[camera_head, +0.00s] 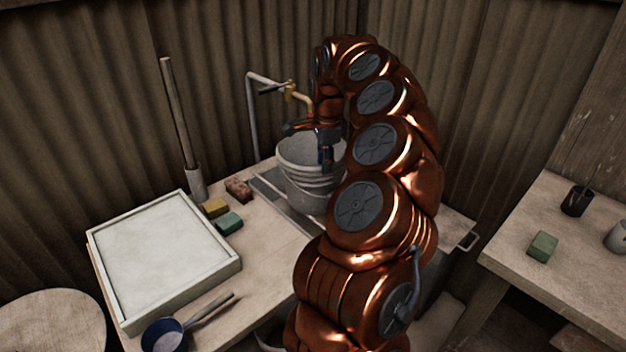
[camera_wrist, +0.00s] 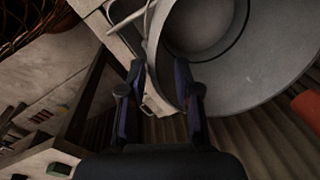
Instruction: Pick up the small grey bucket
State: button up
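The grey bucket (camera_head: 300,180) stands upright at the back of the bench, on the dark metal sink area below the brass tap. Its right side is hidden behind my arm. In the wrist view the bucket (camera_wrist: 275,75) fills the upper right, and I look into its round inside. My gripper (camera_head: 325,158) is at the bucket's rim, on the side near my arm. In the wrist view my gripper (camera_wrist: 160,66) has its two fingers apart, with the near rim edge running between them. One finger overlaps the bucket's inside, the other is outside. I cannot see firm contact.
A brass tap (camera_head: 291,90) on a grey pipe stands close behind the bucket. A framed white tray (camera_head: 165,255), coloured blocks (camera_head: 229,222) and a blue pan (camera_head: 165,335) lie to the left. A second table (camera_head: 520,265) stands at the right. Corrugated walls close in behind.

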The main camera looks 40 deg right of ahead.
aim_at(322, 176)
jog(key=shift+w+a+f+p, duration=0.15)
jog(key=shift+f+p, duration=0.3)
jog(key=shift+f, duration=1.1)
jog(key=shift+w+d+f+p, duration=0.1)
jog(key=shift+f+p, duration=0.35)
jog(key=shift+f, duration=1.05)
grip_shut()
